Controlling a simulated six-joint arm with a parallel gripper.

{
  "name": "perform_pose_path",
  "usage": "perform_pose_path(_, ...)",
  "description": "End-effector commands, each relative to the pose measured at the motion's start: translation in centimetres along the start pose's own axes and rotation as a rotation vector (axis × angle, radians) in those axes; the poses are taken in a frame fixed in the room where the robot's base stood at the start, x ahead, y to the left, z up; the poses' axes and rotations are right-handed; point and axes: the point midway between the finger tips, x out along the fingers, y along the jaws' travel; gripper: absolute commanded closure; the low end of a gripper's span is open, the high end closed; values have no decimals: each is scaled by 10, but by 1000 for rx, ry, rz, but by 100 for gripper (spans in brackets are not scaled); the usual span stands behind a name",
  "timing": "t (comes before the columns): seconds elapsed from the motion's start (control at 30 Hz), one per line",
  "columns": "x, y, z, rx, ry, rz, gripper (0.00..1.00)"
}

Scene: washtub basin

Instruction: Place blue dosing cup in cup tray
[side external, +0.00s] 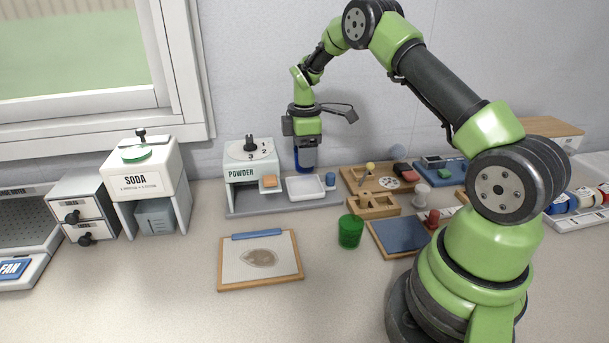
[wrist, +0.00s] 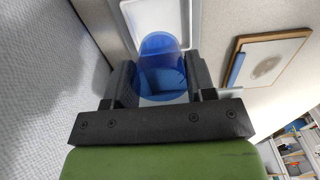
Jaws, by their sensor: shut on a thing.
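My gripper (side external: 304,168) points straight down and is shut on the blue dosing cup (side external: 304,156). In the wrist view the cup (wrist: 162,70) is translucent blue and sits between the two dark fingers (wrist: 155,82). The cup appears held above the tray. The gap between them is hard to judge, and the fingers partly hide the cup.
The POWDER dispenser (side external: 249,165) stands close at left. A small blue cylinder (side external: 330,181) is at the tray's right end. Wooden trays (side external: 374,205) lie further right, and a green cup (side external: 350,231) and clipboard (side external: 260,275) in front. The front counter is mostly clear.

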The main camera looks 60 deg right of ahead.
Motion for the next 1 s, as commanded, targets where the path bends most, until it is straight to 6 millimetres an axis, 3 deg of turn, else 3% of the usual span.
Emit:
perform_pose_path(0.4, 49, -1, 0, 1, 0, -2, 72)
perform_pose_path(0.77, 54, 0, 0, 1, 1, 1, 72)
perform_pose_path(0.8, 54, 0, 0, 2, 1, 1, 47)
perform_pose_path(0.9, 54, 0, 0, 2, 1, 1, 24)
perform_pose_path(1.0, 54, 0, 0, 2, 1, 1, 24)
